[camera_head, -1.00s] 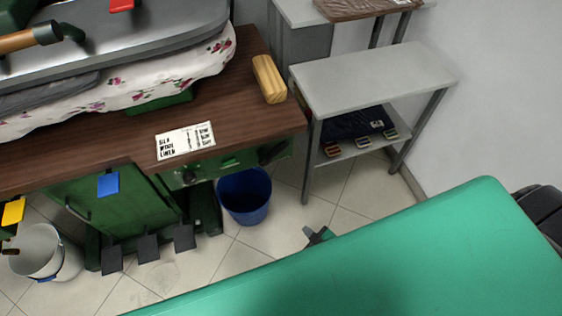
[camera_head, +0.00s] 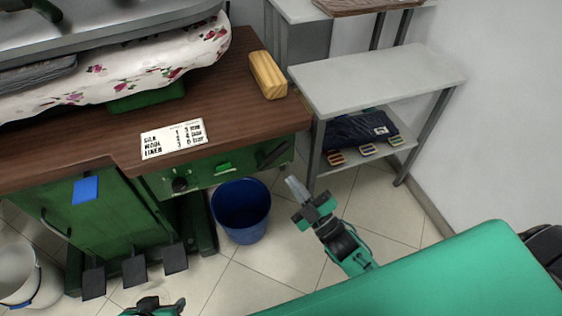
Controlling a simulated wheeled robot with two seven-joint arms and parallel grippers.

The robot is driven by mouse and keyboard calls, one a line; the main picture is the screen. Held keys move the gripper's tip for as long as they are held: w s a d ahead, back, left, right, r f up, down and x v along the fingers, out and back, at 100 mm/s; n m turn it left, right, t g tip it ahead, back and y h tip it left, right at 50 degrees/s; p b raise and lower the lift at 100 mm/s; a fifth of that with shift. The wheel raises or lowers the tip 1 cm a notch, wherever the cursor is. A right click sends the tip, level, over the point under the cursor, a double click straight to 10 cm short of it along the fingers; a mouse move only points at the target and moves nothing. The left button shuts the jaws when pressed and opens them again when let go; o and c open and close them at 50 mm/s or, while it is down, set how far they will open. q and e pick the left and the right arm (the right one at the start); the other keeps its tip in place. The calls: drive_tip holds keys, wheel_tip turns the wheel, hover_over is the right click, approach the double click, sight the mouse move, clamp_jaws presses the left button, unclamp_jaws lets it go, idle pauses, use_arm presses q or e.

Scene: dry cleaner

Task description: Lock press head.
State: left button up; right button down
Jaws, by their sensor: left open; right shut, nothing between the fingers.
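The grey press head (camera_head: 120,40) lies at the upper left above a padded board with flowered cloth (camera_head: 125,75). A dark handle piece (camera_head: 46,9) shows at its top edge. Below is the press's green front panel (camera_head: 205,173), with a dark knob (camera_head: 180,184), a green switch (camera_head: 223,168) and a black lever (camera_head: 272,154) at its right end. My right gripper (camera_head: 294,186) is shut and empty, in front of the panel's right end, apart from the lever. My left gripper (camera_head: 153,303) is open, mostly cut off at the bottom edge.
A blue bucket (camera_head: 241,210) stands on the floor below the panel. Dark pedals (camera_head: 134,270) and a white bucket (camera_head: 22,274) are at lower left. A wooden block (camera_head: 267,75) and a printed card (camera_head: 174,138) lie on the brown tabletop. A grey shelf (camera_head: 375,78) stands right.

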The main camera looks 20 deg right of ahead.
sight(277, 156)
use_arm(q)
drive_tip(key=shift+r, duration=0.2)
use_arm(e)
drive_tip(key=shift+s+r, duration=0.1)
drive_tip(key=shift+r, duration=0.15)
drive_tip(key=w, duration=0.3)
drive_tip(key=w+a+r, duration=0.1)
drive_tip(key=w, duration=0.2)
drive_tip(key=w+a, duration=0.1)
drive_tip(key=w, duration=0.2)
drive_tip(key=shift+w+r+b, duration=0.1)
drive_tip(key=shift+r+b, duration=0.2)
drive_tip(key=shift+b, duration=0.05)
use_arm(q)
drive_tip(key=shift+w+d+f+t+h, duration=0.2)
drive_tip(key=shift+w+d+t+h, duration=0.3)
drive_tip(key=shift+d, duration=0.3)
use_arm(e)
drive_tip(key=shift+w+d+f, duration=0.1)
drive_tip(key=shift+d+f, duration=0.3)
drive_tip(key=shift+d, duration=0.05)
